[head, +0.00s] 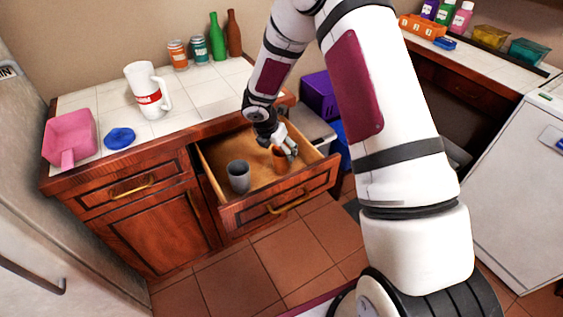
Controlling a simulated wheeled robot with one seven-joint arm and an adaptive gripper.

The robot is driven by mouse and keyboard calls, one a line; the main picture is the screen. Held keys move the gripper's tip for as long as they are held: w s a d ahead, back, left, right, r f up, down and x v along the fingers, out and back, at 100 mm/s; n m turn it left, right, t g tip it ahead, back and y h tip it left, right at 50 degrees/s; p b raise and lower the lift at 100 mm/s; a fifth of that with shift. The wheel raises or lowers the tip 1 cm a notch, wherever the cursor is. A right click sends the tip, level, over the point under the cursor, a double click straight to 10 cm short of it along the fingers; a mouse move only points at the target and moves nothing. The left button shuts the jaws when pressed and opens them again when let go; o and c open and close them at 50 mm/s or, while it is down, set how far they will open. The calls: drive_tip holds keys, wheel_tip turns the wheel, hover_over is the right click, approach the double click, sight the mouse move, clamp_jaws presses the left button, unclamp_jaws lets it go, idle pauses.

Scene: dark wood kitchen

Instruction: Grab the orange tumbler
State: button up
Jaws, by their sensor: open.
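The orange tumbler (279,161) stands in the open wooden drawer (222,157), toward its right side. My gripper (289,152) is at the tumbler's top, with its fingers partly in front of it. The gripper is open; whether a finger touches the tumbler or reaches inside it, I cannot tell. My gripper hides part of the tumbler's rim. A grey tumbler (238,178) stands in the same drawer to the left, apart from the orange one.
The drawer's front panel (285,199) and side walls surround both tumblers. On the tiled counter are a white pitcher (146,95), a pink dustpan-like item (69,138), a blue lid-like item (119,138), cans and bottles (217,40). A purple bin (319,97) stands right of the drawer.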

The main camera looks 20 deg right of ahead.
drive_tip(key=shift+s+d+x, duration=0.1)
drive_tip(key=shift+d+x, duration=0.05)
drive_tip(key=shift+x, duration=1.45)
drive_tip(key=shift+s+d+x, duration=0.1)
drive_tip(key=shift+x, duration=1.5)
drive_tip(key=c, duration=1.1)
